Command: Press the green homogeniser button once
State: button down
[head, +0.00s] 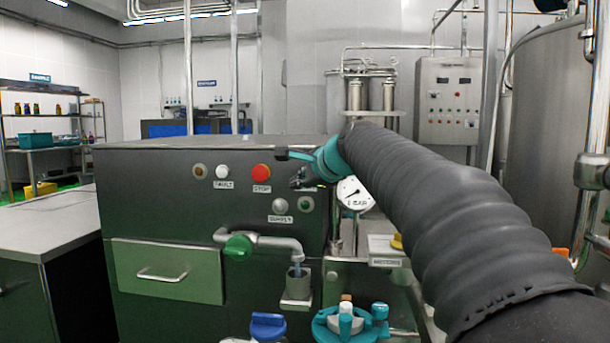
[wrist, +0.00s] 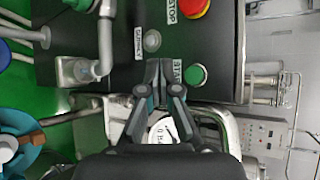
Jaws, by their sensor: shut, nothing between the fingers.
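The green button (wrist: 195,76) sits on a dark panel beside a label reading START in the wrist view. In the head view its place is hidden behind my gripper (head: 296,180). In the wrist view my gripper (wrist: 160,66) has its fingers together, empty. The fingertips appear just left of the green button in that view; I cannot tell the gap to the panel. The red STOP button (head: 261,172) is left of my gripper in the head view; it also shows at the top of the wrist view (wrist: 195,6).
A white SUPPLY lamp (head: 279,205) is below the STOP button. A pressure gauge (head: 355,194) stands right of the panel. A pipe with a green valve handle (head: 238,246) juts out below. A teal-handled fitting (head: 346,322) is in front.

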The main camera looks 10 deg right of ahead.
jog(key=w+d+p, duration=0.2)
jog(key=w, duration=0.4)
jog(key=shift+w+d+p, duration=0.25)
jog(key=shift+w+p, duration=0.1)
jog(key=shift+p, duration=0.05)
jog(key=shift+w, duration=0.1)
dwell(1.1)
jog(key=shift+w+d+p, duration=0.15)
jog(key=shift+w+p, duration=0.15)
jog(key=shift+p, duration=0.05)
jog(key=shift+w+d+p, duration=0.15)
jog(key=shift+w+p, duration=0.15)
jog(key=shift+w, duration=0.1)
dwell(0.7)
jog(key=shift+s, duration=0.15)
jog(key=shift+s+a+b, duration=0.3)
jog(key=shift+s, duration=0.35)
jog(key=shift+s, duration=0.1)
